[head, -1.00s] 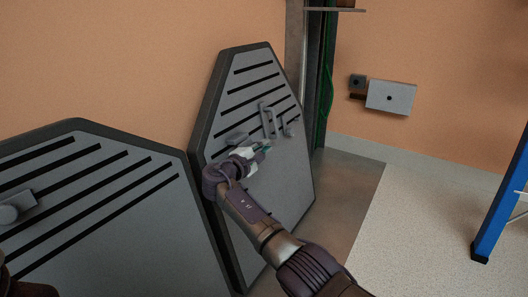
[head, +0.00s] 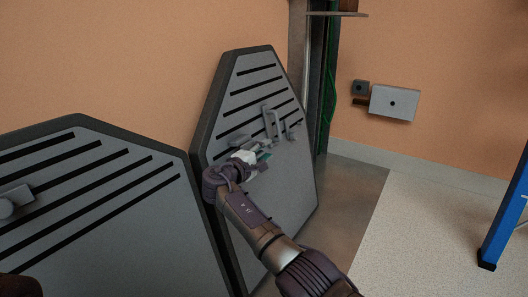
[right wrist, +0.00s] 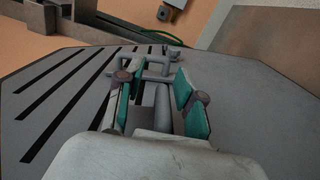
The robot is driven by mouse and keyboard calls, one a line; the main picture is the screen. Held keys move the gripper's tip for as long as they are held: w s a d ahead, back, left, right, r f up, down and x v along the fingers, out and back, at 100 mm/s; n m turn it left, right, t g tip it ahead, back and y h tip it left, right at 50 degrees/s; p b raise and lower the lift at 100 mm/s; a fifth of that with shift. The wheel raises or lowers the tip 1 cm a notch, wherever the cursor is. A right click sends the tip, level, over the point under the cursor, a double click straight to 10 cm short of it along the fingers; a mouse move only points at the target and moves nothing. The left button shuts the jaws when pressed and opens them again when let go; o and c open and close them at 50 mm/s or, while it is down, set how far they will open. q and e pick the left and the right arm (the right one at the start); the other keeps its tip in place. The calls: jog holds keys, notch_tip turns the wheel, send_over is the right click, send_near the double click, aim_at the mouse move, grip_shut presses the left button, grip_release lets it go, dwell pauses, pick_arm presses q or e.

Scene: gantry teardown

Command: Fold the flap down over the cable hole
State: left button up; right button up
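I cannot pick out the flap or the cable hole with certainty. A grey slotted panel (head: 275,185) with a dark rim leans against the orange wall and carries a raised upright handle (head: 271,123) and small grey fittings. My right gripper (head: 266,157) is in front of this panel, just below the handle. In the right wrist view its teal-padded fingers (right wrist: 160,104) are apart, with a grey rod (right wrist: 162,106) between them; I see no clear grip on it. The handle (right wrist: 152,66) lies beyond the fingertips.
A second slotted panel (head: 110,235) stands at left with a knob (head: 12,200). On the right wall are a pale box (head: 394,102) with a dark round spot and a small dark box (head: 360,87). A blue ladder-like frame (head: 505,215) stands far right. The floor (head: 420,240) between is clear.

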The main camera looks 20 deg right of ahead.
jog(key=v, duration=1.2)
